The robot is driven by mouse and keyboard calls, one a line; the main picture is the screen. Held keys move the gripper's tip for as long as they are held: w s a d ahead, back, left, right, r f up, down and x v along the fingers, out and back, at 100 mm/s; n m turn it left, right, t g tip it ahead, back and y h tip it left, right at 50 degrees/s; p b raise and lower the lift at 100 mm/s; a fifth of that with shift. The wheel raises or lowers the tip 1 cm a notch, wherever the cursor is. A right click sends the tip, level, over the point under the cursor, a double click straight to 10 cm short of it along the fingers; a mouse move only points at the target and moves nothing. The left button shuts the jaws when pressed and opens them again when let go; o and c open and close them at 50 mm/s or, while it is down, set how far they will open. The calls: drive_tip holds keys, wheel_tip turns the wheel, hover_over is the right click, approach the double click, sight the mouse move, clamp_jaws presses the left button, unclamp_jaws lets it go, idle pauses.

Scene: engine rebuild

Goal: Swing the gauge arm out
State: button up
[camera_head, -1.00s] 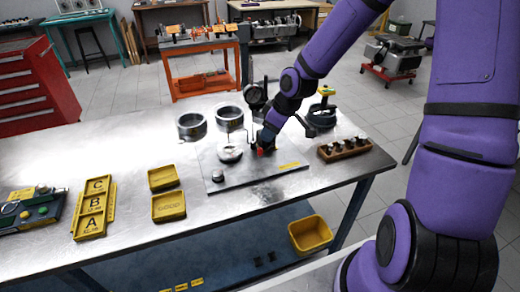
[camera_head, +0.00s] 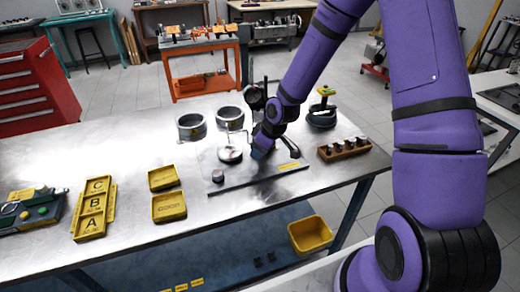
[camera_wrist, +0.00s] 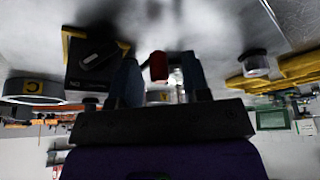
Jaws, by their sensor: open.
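The gauge stand's flat base plate (camera_head: 240,180) lies on the metal bench. A black round dial gauge (camera_head: 256,97) stands behind my gripper. A metal disc (camera_head: 230,154) sits on the plate, left of my gripper, with thin rods above it. My gripper (camera_head: 257,154) is low over the plate and hides what is between its fingers in the head view. In the wrist view, my gripper (camera_wrist: 160,80) is open. A small red knob (camera_wrist: 158,66) shows between the fingers, nearer the left one; I cannot tell whether it touches. The gauge arm itself is not clearly visible.
Two metal rings (camera_head: 191,126) stand behind the plate. A wooden rack (camera_head: 344,149) of small parts is to the right, near a round black fixture (camera_head: 322,114). Yellow trays (camera_head: 169,207) lie left. A black block (camera_wrist: 95,68) is close to one finger in the wrist view.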

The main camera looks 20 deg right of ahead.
drive_tip(key=shift+c, duration=0.3)
clamp_jaws()
drive_tip(key=shift+a, duration=0.1)
drive_tip(key=shift+w+a+m+t+h, duration=0.1)
drive_tip(key=shift+a+m+t+h, duration=0.15)
drive_tip(key=shift+a+m, duration=0.45)
drive_tip(key=shift+a+m+t+h, duration=0.15)
drive_tip(key=shift+a+m+h, duration=0.2)
drive_tip(key=shift+m, duration=0.75)
drive_tip(key=m, duration=0.1)
drive_tip(key=w+a+m+h, duration=0.1)
drive_tip(key=m, duration=0.1)
drive_tip(key=shift+a+t, duration=0.3)
drive_tip(key=shift+w+a+m+h, duration=0.15)
drive_tip(key=shift+m+h, duration=0.1)
drive_tip(key=shift+m, duration=0.35)
drive_tip(key=shift+w+a+m+h, duration=0.15)
drive_tip(key=shift+m+h, duration=0.1)
drive_tip(key=shift+m, duration=0.35)
drive_tip(key=shift+o, duration=0.3)
unclamp_jaws()
drive_tip(key=shift+w, duration=0.15)
drive_tip(key=shift+a, duration=0.1)
